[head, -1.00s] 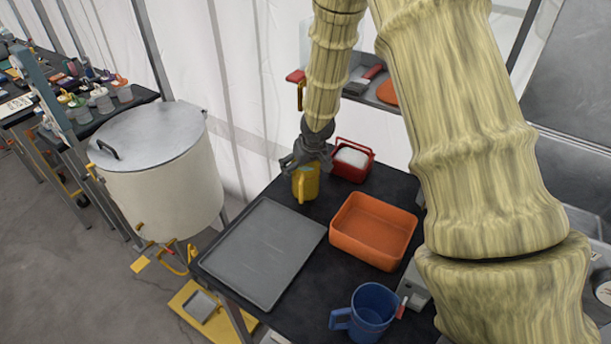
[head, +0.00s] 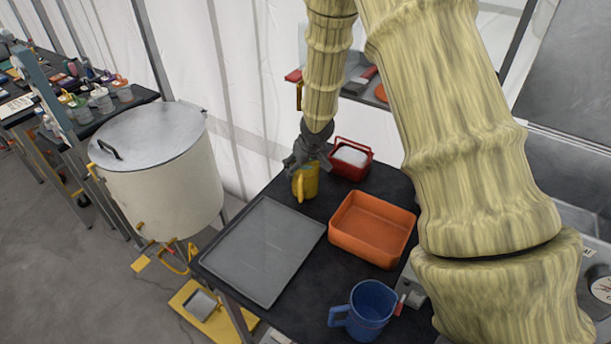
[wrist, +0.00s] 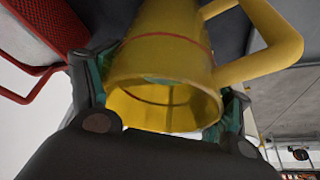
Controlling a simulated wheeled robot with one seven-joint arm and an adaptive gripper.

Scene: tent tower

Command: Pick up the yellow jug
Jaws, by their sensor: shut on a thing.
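The yellow jug (head: 306,184) is at the back left of the dark table in the head view, beside the red basket. My gripper (head: 307,163) is above it and around its upper part. In the wrist view the jug (wrist: 165,75) fills the middle, with its open rim toward the camera and its handle to the right. My gripper's fingers (wrist: 165,105) press on both sides of the jug near the rim. The head view does not clearly show whether the jug's base touches the table.
The red basket (head: 351,159) with white contents stands close to the jug's right. A grey tray (head: 263,252), an orange bin (head: 372,229) and a blue jug (head: 365,311) also occupy the table (head: 292,323). A large drum (head: 160,180) stands left of it.

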